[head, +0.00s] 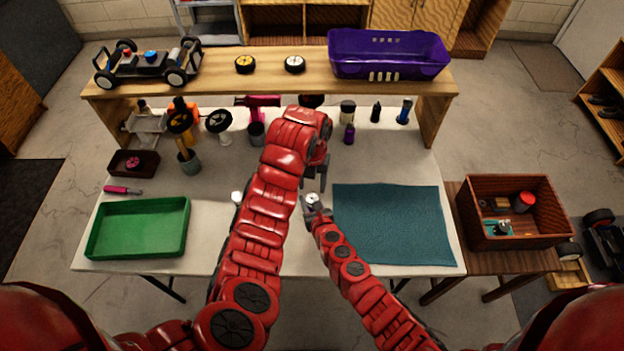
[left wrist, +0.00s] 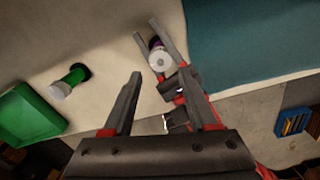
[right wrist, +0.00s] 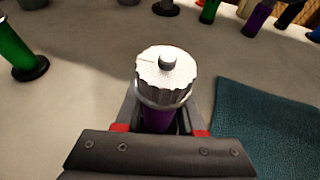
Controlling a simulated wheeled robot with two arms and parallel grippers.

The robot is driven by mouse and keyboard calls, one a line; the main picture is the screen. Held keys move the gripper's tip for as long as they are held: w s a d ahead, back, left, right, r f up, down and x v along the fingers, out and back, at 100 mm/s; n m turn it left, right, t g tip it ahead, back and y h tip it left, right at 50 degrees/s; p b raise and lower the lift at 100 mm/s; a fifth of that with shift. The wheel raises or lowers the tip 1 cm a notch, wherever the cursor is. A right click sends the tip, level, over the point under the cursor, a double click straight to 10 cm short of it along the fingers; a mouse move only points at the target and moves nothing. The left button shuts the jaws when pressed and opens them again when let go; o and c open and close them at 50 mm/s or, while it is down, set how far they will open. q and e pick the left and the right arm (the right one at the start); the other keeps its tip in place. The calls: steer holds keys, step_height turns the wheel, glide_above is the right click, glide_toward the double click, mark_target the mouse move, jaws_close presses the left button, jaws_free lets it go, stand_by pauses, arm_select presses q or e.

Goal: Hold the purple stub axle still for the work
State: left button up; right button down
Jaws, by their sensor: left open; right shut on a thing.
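The purple stub axle (right wrist: 158,119) stands upright in the right wrist view, with a white ridged cap with a grey knob (right wrist: 167,70) on top. My right gripper (right wrist: 163,108) is shut around its purple body. In the left wrist view the axle's white top (left wrist: 160,60) shows between the right fingers, with a little purple beside it. In the head view my right gripper (head: 313,204) is at the left edge of the teal mat, and the white top shows there. My left gripper (head: 318,172) is open and empty just beyond and above it; its fingers (left wrist: 160,78) also show in the left wrist view.
A green piece with a white end (left wrist: 74,78) stands left of the held axle. A green tray (head: 138,228) is at the table's left, a teal mat (head: 395,225) at its right. A wooden shelf (head: 215,84) spans the back, with bottles and tools below it.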

arm_select(q)
steer(key=shift+r, duration=0.85)
arm_select(e)
steer(key=shift+c, duration=2.2)
jaws_free()
steer(key=v, duration=1.2)
arm_select(q)
steer(key=shift+f, duration=0.1)
